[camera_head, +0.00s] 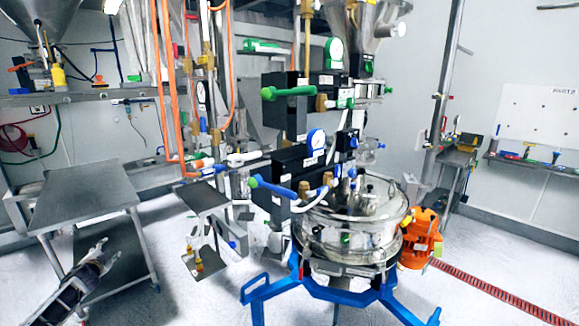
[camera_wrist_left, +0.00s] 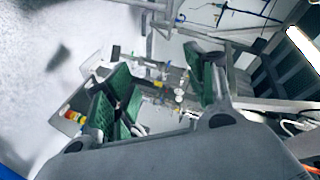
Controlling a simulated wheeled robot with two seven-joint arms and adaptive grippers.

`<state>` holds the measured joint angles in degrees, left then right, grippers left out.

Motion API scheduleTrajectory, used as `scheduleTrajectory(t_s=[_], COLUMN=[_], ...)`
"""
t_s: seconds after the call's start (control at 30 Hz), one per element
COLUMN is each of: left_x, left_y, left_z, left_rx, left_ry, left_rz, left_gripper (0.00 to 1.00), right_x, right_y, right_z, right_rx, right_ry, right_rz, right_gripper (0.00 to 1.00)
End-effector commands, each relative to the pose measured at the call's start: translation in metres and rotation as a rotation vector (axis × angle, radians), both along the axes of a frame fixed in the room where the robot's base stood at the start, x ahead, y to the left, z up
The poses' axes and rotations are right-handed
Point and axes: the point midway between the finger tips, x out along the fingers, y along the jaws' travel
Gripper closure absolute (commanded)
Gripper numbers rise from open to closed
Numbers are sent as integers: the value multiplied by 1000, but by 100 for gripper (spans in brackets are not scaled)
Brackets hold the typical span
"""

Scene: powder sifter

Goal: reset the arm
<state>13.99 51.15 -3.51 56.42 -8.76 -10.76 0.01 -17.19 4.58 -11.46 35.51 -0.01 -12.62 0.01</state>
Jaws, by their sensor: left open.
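My left gripper (camera_head: 104,250) is at the lower left of the head view, in front of the metal table's lower part and apart from the powder sifter. In the left wrist view my left gripper (camera_wrist_left: 162,84) shows its green-padded fingers spread apart. Nothing is held between them. The powder sifter (camera_head: 345,228), a round steel and clear vessel on a blue frame (camera_head: 345,292), stands at centre right. My right gripper is not in view.
A steel table (camera_head: 85,205) stands at the left, close to my left arm. A small metal stand (camera_head: 203,198) is beside the sifter. An orange motor (camera_head: 422,240) sits at the sifter's right.

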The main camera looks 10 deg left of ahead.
Motion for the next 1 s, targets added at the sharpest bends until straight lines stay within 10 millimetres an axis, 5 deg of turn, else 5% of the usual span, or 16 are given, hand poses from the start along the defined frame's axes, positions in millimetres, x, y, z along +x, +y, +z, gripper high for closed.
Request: scheduleTrajectory(t_s=[0.1, 0.4, 1.0], left_x=[-16, -63, -189], left_y=[-10, -46, -170], left_z=[-57, -182, -396], left_rx=[-68, -215, -459], left_ry=[48, 165, 398], left_rz=[28, 85, 153], left_gripper=[45, 45, 45], right_x=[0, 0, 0], right_y=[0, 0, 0], right_z=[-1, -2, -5], right_rx=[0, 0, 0], right_ry=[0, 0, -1], right_rz=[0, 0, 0], right_gripper=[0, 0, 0])
